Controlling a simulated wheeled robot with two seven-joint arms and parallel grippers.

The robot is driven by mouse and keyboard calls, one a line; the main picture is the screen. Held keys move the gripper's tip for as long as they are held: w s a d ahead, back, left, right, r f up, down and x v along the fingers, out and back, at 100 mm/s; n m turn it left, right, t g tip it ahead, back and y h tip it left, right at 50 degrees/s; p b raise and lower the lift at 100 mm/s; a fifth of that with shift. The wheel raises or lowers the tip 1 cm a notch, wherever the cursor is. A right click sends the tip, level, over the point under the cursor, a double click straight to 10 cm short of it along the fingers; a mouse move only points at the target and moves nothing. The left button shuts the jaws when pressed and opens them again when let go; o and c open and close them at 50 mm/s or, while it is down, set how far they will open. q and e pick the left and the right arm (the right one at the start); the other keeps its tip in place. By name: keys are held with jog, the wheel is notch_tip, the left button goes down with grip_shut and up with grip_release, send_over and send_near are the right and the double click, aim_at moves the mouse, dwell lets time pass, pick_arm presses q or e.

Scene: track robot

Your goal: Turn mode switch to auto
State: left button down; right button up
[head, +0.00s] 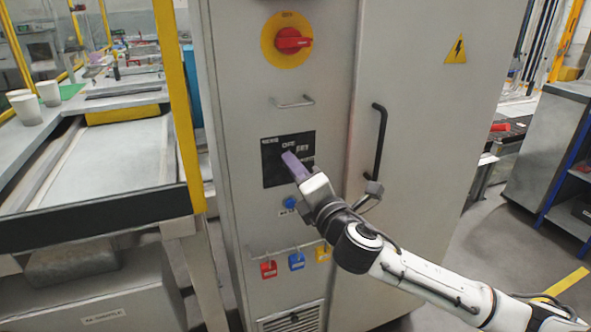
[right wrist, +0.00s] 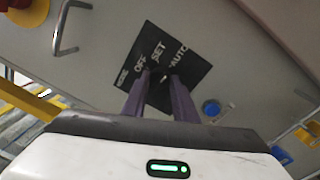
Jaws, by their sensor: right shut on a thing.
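The mode switch (right wrist: 158,78) sits on a black square panel (head: 274,172) on the front of a grey cabinet. The panel shows white labels in the right wrist view (right wrist: 200,73), among them OFF, SET and AUTO. My right gripper (head: 288,157) reaches up to the panel from the lower right. In the right wrist view its two purple fingers (right wrist: 158,82) stand on either side of the dark knob, shut on it. The fingers hide most of the knob, so I cannot tell which label it points to. My left gripper is not in view.
A red rotary handle on a yellow disc (head: 290,40) is above the panel, with a small metal handle (head: 293,102) between. A blue button (head: 290,202) and hanging coloured padlocks (head: 297,261) are below. A black door handle (head: 380,140) stands close to the right.

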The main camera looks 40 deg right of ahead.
jog(key=o, duration=1)
jog(key=shift+o, duration=0.2)
jog(key=b+v, duration=0.1)
jog(key=v, duration=0.9)
jog(key=shift+s, duration=0.15)
